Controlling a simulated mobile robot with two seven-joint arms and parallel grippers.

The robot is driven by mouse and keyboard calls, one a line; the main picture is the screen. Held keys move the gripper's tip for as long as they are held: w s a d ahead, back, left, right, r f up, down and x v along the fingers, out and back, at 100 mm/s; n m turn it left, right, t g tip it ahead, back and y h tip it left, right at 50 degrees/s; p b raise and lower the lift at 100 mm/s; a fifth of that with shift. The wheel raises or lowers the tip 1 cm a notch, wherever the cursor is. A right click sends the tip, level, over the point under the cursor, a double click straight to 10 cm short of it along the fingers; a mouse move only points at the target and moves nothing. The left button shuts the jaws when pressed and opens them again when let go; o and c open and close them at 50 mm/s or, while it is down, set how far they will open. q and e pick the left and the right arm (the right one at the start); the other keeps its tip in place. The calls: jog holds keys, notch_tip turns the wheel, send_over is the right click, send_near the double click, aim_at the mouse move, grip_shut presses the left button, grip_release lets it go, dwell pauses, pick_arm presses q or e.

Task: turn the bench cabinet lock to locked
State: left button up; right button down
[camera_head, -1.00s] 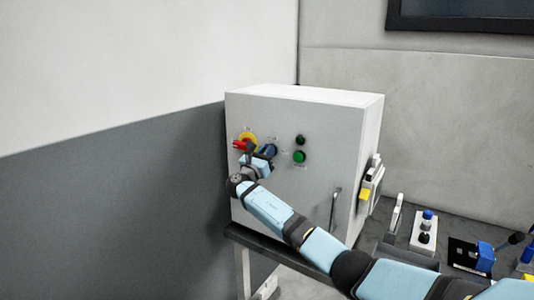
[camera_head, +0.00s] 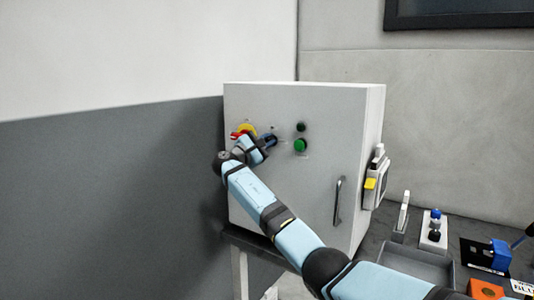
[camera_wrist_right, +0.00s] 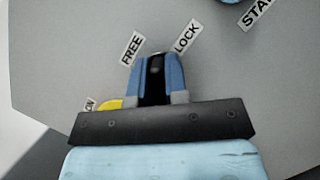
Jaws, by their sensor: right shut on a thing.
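The bench cabinet (camera_head: 310,200) is a pale grey box with controls on its front. Its lock is a small black knob (camera_wrist_right: 154,85) with a light mark near its tip, seen in the right wrist view. A FREE label (camera_wrist_right: 132,48) stands to its upper left and a LOCK label (camera_wrist_right: 187,36) to its upper right. The knob points up between the two labels. My right gripper (camera_head: 268,141) is at the cabinet front, and its two blue fingers (camera_wrist_right: 154,78) are shut on the knob from both sides. In the head view the gripper hides the knob. My left gripper is not in view.
A red and yellow switch (camera_head: 246,130) sits just left of my right gripper, partly covered. Green buttons (camera_head: 301,145) are to the right. The cabinet has a door handle (camera_head: 338,201). A grey tray (camera_head: 418,268) and small devices lie on the bench at right.

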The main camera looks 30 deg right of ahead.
jog(key=m+g+b, duration=0.1)
jog(key=m, duration=0.1)
jog(key=m+y+b, duration=0.1)
jog(key=m, duration=0.2)
jog(key=shift+f+g, duration=0.2)
jog(key=shift+g, duration=0.2)
jog(key=shift+m+y+b, duration=0.4)
jog(key=shift+m, duration=0.6)
jog(key=shift+m+y, duration=0.3)
jog(key=shift+m, duration=0.8)
jog(key=c, duration=1.1)
grip_release()
jog(key=shift+c, duration=0.2)
